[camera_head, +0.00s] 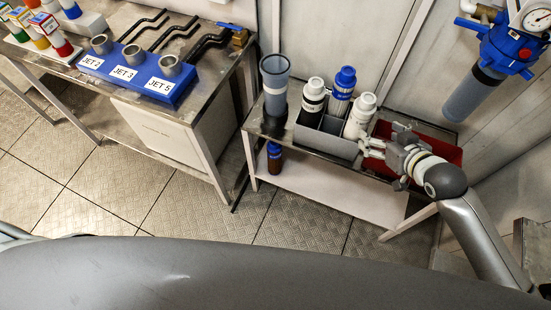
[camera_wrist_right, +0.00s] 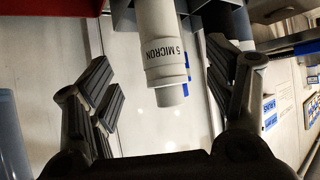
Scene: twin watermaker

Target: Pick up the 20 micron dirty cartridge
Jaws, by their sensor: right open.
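My right gripper (camera_head: 378,150) is open at the right end of the grey divided box (camera_head: 325,143), beside a white cartridge (camera_head: 359,117). In the right wrist view, a white cartridge (camera_wrist_right: 163,45) labelled "5 MICRON" shows between the spread fingers of the right gripper (camera_wrist_right: 158,75), with gaps on both sides. A dark-bodied cartridge with a white cap (camera_head: 313,97) and a blue-capped cartridge (camera_head: 341,91) also stand in the box. I cannot read a "20 micron" label on any of them. My left gripper is not in view.
A red bin (camera_head: 447,153) lies behind my right gripper. A translucent cup (camera_head: 275,82) stands at the bench's left end, with a brown bottle (camera_head: 274,158) below. A blue filter housing (camera_head: 505,48) hangs at right. A blue jet block (camera_head: 140,75) sits on the left table.

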